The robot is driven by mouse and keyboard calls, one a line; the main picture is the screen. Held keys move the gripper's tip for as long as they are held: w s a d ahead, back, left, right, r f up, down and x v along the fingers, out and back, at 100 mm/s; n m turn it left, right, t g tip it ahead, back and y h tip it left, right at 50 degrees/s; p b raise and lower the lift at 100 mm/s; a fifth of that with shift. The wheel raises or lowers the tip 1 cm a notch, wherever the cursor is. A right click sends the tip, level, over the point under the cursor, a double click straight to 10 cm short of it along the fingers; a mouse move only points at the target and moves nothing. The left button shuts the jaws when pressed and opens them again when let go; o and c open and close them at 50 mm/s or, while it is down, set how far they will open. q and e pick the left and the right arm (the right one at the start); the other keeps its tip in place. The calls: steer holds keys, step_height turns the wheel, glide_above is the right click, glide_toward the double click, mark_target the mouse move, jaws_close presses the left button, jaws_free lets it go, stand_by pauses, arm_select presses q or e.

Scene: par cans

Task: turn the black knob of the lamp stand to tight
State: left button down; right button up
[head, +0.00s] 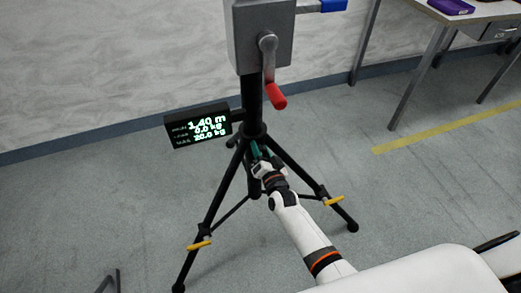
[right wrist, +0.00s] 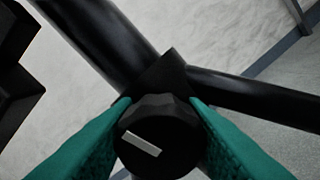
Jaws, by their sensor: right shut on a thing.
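The lamp stand (head: 252,95) stands upright on black tripod legs in the head view. Its black knob (right wrist: 160,138) shows close up in the right wrist view, round, with a white bar mark slanting down to the right. My right gripper (head: 259,160) reaches to the stand's column just below the display. Its two green fingers (right wrist: 95,148) sit on either side of the knob and are shut on it. In the head view the knob is hidden by the gripper. My left gripper is not in view.
A display (head: 197,125) on the stand reads 1.40 m, 0.0 kg and 20.0 kg. A crank with a red handle (head: 277,96) hangs above the gripper. Yellow levers (head: 199,245) sit on the legs. A table (head: 470,18) stands back right; the floor between is clear.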

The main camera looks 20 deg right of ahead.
steer(key=shift+f, duration=0.1)
steer(key=o, duration=1)
steer(key=shift+s, duration=0.15)
steer(key=shift+s, duration=0.3)
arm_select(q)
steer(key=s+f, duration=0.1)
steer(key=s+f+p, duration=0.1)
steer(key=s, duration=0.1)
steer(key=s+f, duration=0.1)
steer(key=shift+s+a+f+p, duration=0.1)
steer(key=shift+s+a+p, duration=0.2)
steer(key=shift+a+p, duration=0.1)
arm_select(e)
steer(key=s, duration=1.1)
steer(key=shift+s+d, duration=0.1)
steer(key=shift+d, duration=0.1)
